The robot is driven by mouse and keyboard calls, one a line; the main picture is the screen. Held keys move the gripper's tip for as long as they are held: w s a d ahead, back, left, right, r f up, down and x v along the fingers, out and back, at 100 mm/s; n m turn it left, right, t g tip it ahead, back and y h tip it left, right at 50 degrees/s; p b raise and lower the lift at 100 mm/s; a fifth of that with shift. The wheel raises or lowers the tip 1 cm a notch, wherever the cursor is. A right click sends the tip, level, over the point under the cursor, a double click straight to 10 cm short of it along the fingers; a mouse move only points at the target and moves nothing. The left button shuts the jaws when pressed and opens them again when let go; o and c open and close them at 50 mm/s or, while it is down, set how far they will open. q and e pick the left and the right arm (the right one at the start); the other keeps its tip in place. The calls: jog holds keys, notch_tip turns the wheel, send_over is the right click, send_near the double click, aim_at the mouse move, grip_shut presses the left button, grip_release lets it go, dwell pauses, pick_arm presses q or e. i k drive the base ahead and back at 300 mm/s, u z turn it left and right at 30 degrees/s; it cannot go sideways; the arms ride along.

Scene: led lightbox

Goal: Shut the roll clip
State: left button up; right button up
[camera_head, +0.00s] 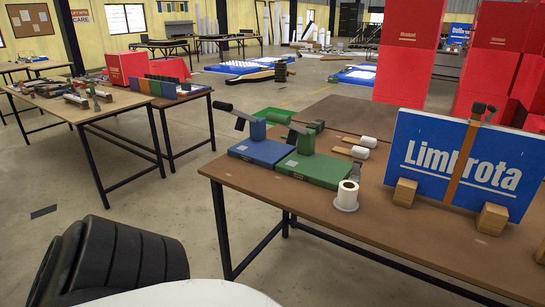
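A white roll (347,194) stands upright on a round grey base near the front edge of the brown table (400,240). A small grey upright piece (356,171) rises just behind the roll; I cannot tell whether it is a clip joined to the roll, or whether it is open. Two more white rolls, a nearer one (360,152) and a farther one (368,142), lie on their sides behind it with wooden pieces. Neither of my grippers is in view.
Left of the roll stand a blue device (262,150) and a green device (310,168) with raised dark-handled levers. Right is a blue "Limbrota" panel (460,165) on wooden blocks. Another cluttered table (85,112) stands at left.

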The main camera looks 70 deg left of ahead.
aim_at(357, 165)
jog(key=u, duration=1.65)
jog(key=i, duration=1)
